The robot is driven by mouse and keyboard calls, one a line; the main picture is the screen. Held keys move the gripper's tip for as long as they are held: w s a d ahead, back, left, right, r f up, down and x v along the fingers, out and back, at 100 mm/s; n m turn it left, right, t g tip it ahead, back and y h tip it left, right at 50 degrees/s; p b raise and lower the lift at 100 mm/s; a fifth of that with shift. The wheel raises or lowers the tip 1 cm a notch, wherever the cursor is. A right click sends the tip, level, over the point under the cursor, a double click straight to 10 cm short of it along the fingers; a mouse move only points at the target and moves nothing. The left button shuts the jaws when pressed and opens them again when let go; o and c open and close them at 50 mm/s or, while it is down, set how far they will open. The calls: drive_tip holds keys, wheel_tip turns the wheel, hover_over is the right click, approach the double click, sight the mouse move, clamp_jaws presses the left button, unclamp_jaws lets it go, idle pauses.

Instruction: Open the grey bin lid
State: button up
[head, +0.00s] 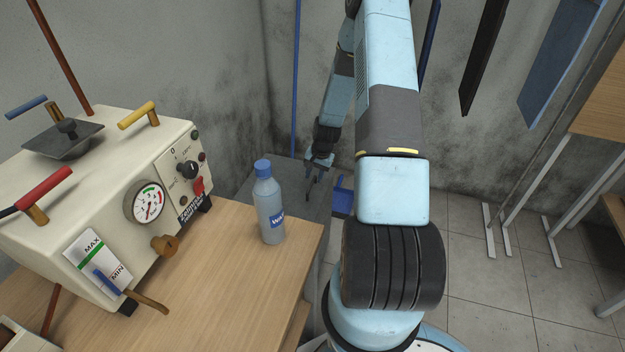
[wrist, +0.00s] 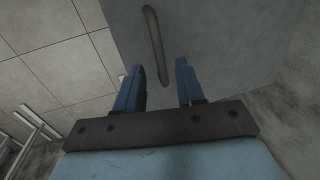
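The grey bin lid (head: 283,180) is a flat grey surface beyond the wooden table in the head view, and it looks closed. In the wrist view the lid (wrist: 220,40) fills the upper middle, with a thin curved bar handle (wrist: 153,42) on it. My gripper (head: 314,184) is above the lid, pointing down. In the wrist view my gripper (wrist: 157,82) is open, with its two blue fingers apart. The near end of the handle appears between the fingers, with a gap on each side. I cannot tell whether the fingertips reach down to the handle's depth.
A water bottle (head: 269,205) stands on the wooden table (head: 215,270) near the bin, left of my arm. A cream machine (head: 110,190) with a gauge and levers is at left. A blue part (head: 343,196) shows beside the bin.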

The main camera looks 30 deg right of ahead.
drive_tip(key=shift+w+a+f, duration=0.1)
drive_tip(key=shift+f, duration=0.5)
drive_tip(key=shift+w+a+f, duration=0.1)
drive_tip(key=shift+f, duration=0.5)
drive_tip(key=shift+c, duration=0.5)
clamp_jaws()
drive_tip(key=shift+a, duration=0.15)
drive_tip(key=shift+r, duration=0.15)
